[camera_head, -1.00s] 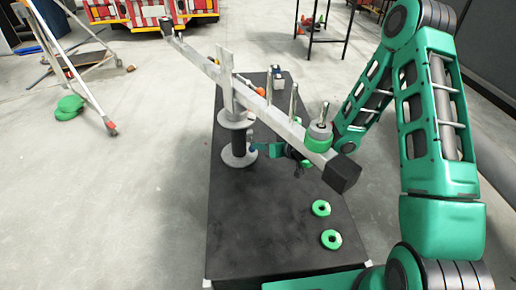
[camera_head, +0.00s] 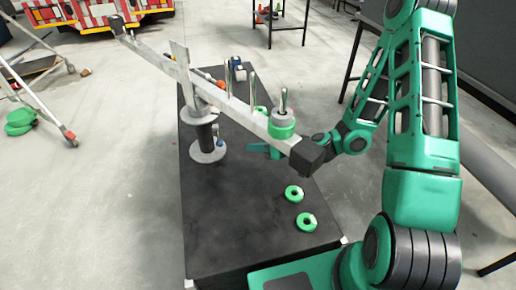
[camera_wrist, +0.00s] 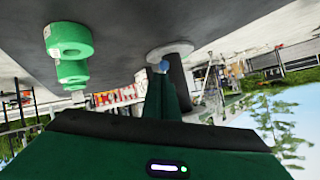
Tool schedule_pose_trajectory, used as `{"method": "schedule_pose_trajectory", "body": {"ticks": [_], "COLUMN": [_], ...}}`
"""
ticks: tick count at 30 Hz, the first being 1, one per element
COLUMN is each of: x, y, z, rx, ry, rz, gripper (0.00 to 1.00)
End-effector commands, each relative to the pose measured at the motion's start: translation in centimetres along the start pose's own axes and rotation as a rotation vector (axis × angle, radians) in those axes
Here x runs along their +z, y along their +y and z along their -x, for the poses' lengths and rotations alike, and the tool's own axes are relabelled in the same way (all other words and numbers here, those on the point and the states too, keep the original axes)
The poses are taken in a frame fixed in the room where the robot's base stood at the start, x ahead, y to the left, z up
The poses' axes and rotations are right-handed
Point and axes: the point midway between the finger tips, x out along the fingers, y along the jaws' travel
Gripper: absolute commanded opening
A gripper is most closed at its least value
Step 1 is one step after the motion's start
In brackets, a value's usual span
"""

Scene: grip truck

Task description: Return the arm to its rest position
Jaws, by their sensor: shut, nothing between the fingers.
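My gripper (camera_head: 259,148) is shut and empty, low over the black table behind the balance beam. The beam partly hides it in the head view. In the wrist view its green fingers (camera_wrist: 160,98) are together, pointing toward the stand's dark column (camera_wrist: 179,84). My green arm reaches in from the right of the head view, with the wrist just beyond the beam's black end block (camera_head: 307,157).
Two green rings (camera_head: 294,192) (camera_head: 306,222) lie on the black table (camera_head: 225,225). Open floor (camera_head: 90,220) lies left.

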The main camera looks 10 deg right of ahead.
Motion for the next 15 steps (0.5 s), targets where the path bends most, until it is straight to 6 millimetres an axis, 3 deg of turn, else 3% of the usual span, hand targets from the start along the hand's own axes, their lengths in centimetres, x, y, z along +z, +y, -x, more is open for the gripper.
{"method": "schedule_pose_trajectory", "body": {"ticks": [6, 15], "x": [0.33, 0.35], "y": [-0.05, -0.07], "z": [1.21, 1.27], "rx": [-0.001, -0.001], "ry": [0.001, 0.001], "rz": [0.001, 0.001], "gripper": [0.0, 0.0]}}
